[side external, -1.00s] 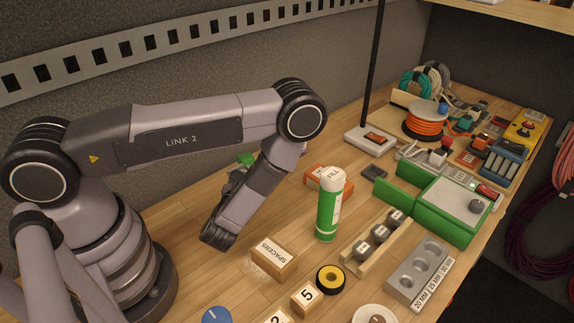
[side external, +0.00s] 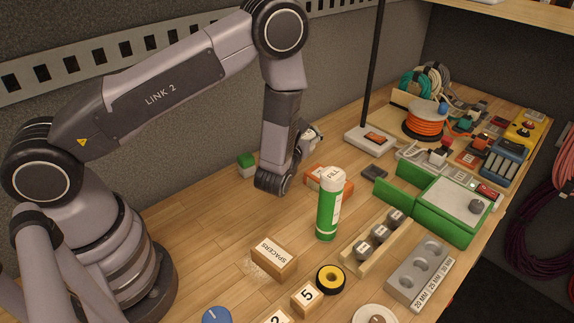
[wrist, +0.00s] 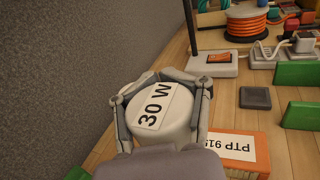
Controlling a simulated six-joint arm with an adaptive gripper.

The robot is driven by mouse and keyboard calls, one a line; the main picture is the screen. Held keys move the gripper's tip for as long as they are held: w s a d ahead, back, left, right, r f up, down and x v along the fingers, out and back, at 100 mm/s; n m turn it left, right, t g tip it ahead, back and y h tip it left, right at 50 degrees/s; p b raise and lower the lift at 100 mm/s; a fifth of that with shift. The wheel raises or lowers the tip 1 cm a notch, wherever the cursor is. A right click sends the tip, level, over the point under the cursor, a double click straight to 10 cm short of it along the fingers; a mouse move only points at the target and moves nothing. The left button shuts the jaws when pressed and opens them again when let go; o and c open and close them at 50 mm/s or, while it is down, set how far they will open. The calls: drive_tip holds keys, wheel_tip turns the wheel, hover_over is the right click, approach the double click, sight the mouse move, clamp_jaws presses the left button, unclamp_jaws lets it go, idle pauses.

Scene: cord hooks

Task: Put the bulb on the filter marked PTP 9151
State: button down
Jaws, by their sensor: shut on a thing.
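The bulb (wrist: 160,112) is a round white thing with a label reading 30 W. In the wrist view my gripper (wrist: 162,98) is shut on it, one finger on each side. In the side view my gripper (side external: 313,137) is partly hidden behind my wrist, above the table, and the bulb cannot be made out clearly. The filter is an orange box (side external: 313,178) with a white label, lying on the table below and near my gripper. In the wrist view the filter's label (wrist: 236,146) reads PTP 915, its end cut off by my finger or the angle; it lies right of the bulb.
A tall green and white FILL canister (side external: 329,205) stands just in front of the filter. A green and white block (side external: 247,165) is to the left. A stand with a black pole (side external: 371,139) is behind to the right. A dark flat pad (wrist: 255,98) lies beyond the filter.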

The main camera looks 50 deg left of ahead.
drive_tip(key=w+f, duration=0.5)
drive_tip(key=f, duration=0.1)
drive_tip(key=shift+w+d, duration=0.1)
drive_tip(key=shift+w, duration=0.15)
drive_tip(key=shift+w+f, duration=0.15)
drive_tip(key=shift+f, duration=0.75)
drive_tip(key=shift+w+f, duration=0.15)
drive_tip(key=shift+f, duration=0.75)
drive_tip(key=shift+f, duration=0.1)
drive_tip(key=shift+c, duration=2.3)
unclamp_jaws()
